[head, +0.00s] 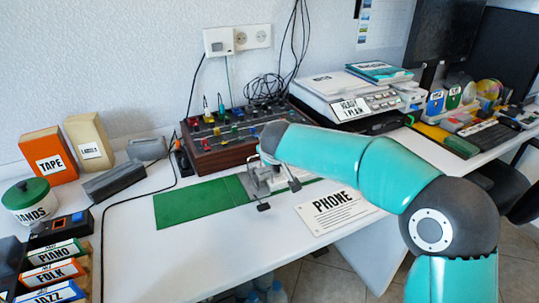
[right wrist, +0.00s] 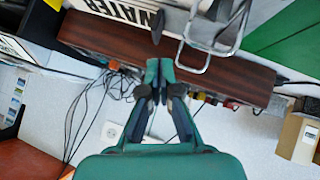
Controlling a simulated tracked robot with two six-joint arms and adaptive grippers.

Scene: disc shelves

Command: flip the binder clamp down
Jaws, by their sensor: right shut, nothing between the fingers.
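The binder clamp (head: 259,181) is a grey metal device with dark-ended levers, standing on the green mat (head: 202,202) in the head view. My teal right arm comes in above it and hides part of it. In the right wrist view a bent metal wire loop (right wrist: 207,62) and a dark knob (right wrist: 157,25) show just beyond my right gripper (right wrist: 159,66). That gripper is shut and empty, its tips close to the knob and left of the loop; whether they touch is unclear. I cannot tell the clamp's exact angle. My left gripper is not in view.
A wooden-sided control box (head: 228,137) with coloured knobs stands behind the mat. A PHONE sheet (head: 335,205) lies right of the clamp. A scale-like machine (head: 350,97) stands at the back right. The white desk (head: 215,255) is clear in front.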

